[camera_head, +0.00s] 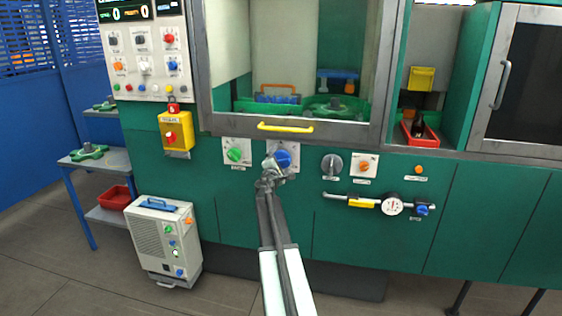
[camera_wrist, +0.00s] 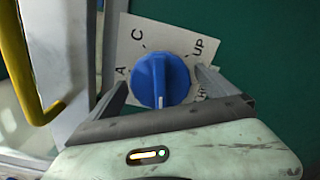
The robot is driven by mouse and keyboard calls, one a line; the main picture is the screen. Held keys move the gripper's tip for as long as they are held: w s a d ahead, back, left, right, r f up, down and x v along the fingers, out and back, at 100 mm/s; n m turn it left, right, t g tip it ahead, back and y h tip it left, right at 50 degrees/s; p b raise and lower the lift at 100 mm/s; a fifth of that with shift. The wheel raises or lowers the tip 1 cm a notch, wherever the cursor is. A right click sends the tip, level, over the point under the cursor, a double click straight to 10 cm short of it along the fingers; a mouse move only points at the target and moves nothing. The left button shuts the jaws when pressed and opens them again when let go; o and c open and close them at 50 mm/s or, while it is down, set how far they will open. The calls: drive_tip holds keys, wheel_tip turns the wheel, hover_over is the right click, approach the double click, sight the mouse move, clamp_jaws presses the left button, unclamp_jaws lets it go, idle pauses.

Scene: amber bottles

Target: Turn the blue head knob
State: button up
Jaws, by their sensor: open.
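The blue head knob (camera_head: 284,158) sits on a pale plate on the green machine front, below the yellow handle. In the wrist view the blue knob (camera_wrist: 160,80) shows large, its raised grip ridge close to upright in the picture. My gripper (camera_head: 271,170) is at the knob in the head view. In the wrist view my open gripper (camera_wrist: 163,88) has one finger on each side of the knob. I see gaps between both fingers and the knob.
A green knob (camera_head: 235,154) on its own plate is left of the blue one. A grey knob (camera_head: 331,164) and an orange knob (camera_head: 364,166) are to the right. The yellow handle (camera_head: 285,127) is just above; it also stands at left in the wrist view (camera_wrist: 22,70).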

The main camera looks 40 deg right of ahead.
drive_tip(key=v, duration=0.7)
drive_tip(key=shift+a, duration=0.4)
drive_tip(key=shift+s, duration=0.15)
